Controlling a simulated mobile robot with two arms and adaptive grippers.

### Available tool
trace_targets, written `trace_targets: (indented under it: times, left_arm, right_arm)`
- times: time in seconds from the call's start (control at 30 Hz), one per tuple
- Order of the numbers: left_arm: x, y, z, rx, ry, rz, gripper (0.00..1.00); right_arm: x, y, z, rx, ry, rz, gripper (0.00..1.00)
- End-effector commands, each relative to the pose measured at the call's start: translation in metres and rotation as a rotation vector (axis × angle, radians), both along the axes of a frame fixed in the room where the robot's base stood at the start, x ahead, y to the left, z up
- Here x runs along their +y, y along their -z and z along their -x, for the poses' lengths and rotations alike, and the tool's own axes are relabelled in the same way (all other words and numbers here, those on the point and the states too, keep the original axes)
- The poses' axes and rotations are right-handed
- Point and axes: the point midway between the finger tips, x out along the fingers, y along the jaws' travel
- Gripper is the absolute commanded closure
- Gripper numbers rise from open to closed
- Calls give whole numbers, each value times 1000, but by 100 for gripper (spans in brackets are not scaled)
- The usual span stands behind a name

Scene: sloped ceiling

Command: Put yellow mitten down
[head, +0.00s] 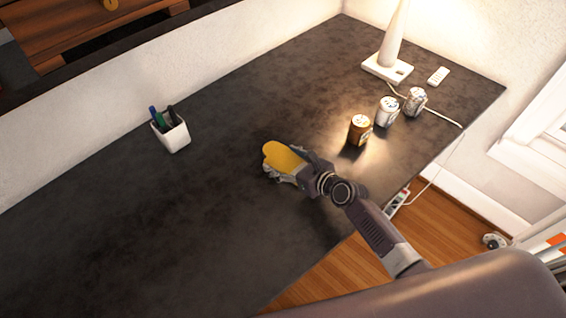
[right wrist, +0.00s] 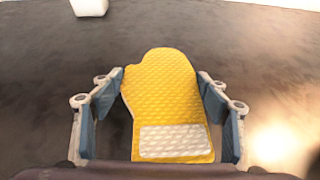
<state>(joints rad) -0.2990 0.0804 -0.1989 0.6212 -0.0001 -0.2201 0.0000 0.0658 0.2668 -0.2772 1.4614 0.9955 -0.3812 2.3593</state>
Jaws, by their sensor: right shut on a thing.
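The yellow mitten (head: 281,158) is at my right gripper (head: 284,171), over the dark tabletop in the head view. In the right wrist view the mitten (right wrist: 160,95) lies between the two fingers of the gripper (right wrist: 160,110), its rounded end pointing away and a white patch near the cuff. The gripper is shut on the mitten. Whether the mitten touches the tabletop is hard to tell. My left gripper is not in view.
The dark desk (head: 230,230) has a white pen cup (head: 173,136) at left. Several cans stand right of the gripper, the nearest brown (head: 359,130). A lamp (head: 388,67) and white remote (head: 438,76) sit at the far right. Desk is clear around the mitten.

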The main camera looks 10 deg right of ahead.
Motion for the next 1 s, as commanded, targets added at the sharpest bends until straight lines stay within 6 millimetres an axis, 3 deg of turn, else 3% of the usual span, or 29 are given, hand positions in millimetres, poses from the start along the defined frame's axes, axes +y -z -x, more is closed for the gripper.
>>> trace_targets:
  times: [0.43, 0.47, 0.6, 1.0]
  left_arm:
    - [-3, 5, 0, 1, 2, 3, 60]
    - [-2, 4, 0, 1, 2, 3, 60]
    - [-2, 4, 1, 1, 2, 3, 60]
    - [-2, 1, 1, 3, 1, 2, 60]
  right_arm:
    - [0, 9, 0, -1, 1, 0, 55]
    - [0, 7, 0, -1, 1, 0, 28]
    - [0, 7, 0, 0, 1, 0, 14]
    - [-2, 3, 3, 0, 1, 2, 14]
